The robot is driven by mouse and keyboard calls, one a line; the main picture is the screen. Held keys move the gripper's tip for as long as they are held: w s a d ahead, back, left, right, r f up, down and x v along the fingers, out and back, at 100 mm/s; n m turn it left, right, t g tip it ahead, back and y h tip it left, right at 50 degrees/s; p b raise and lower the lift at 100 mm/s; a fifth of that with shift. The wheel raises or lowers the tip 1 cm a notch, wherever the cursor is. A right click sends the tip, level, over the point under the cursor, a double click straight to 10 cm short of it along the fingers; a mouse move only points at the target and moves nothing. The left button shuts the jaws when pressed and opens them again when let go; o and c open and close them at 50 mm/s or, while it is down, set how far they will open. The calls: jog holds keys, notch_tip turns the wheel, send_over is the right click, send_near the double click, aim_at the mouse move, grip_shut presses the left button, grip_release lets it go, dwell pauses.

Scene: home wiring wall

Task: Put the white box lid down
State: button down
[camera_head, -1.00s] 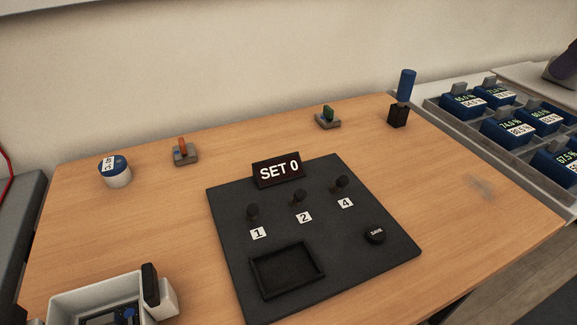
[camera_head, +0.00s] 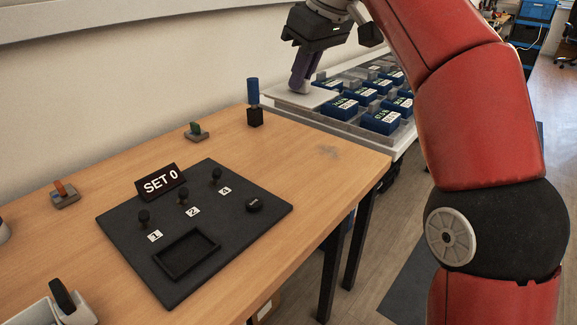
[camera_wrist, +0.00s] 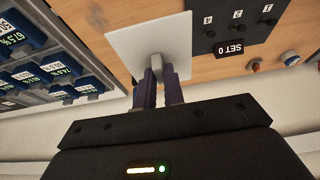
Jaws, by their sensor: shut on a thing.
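My gripper (camera_head: 303,86) is shut on the grey knob (camera_wrist: 156,62) of the white box lid (camera_wrist: 130,38). The lid is a flat square plate, and in the head view (camera_head: 290,98) it is held level, by the far left end of the grey tray. An open white box (camera_head: 38,314) is partly in view at the lower left of the head view.
The grey tray (camera_head: 345,126) holds several blue boxes with percent readouts. The wooden table (camera_head: 310,185) carries a black panel (camera_head: 232,230) marked SET 0, a blue-topped post (camera_head: 254,115), and green (camera_head: 196,130) and orange (camera_head: 63,193) pieces. The table's right part is clear.

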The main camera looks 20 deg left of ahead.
notch_tip(320, 180, down, 13)
jog(key=b, duration=0.6)
jog(key=shift+d, duration=0.1)
jog(key=shift+f+b, duration=0.85)
jog(key=shift+f, duration=1.6)
jog(key=shift+f, duration=0.15)
jog(key=c, duration=1.5)
grip_release()
jog(key=shift+r, duration=0.3)
jog(key=p+v, duration=0.3)
jog(key=v, duration=0.9)
jog(key=s+d+f+m+t+h, duration=0.2)
jog(key=s+d+f+m, duration=0.4)
jog(key=s+d+f, duration=0.3)
jog(key=s+d+f+m+t+h, duration=0.2)
jog(key=s+d+f+m, duration=0.5)
jog(key=d+f, duration=0.8)
jog(key=shift+s+d+f+m, duration=0.35)
jog(key=shift+s+d, duration=0.25)
jog(key=shift+s, duration=0.45)
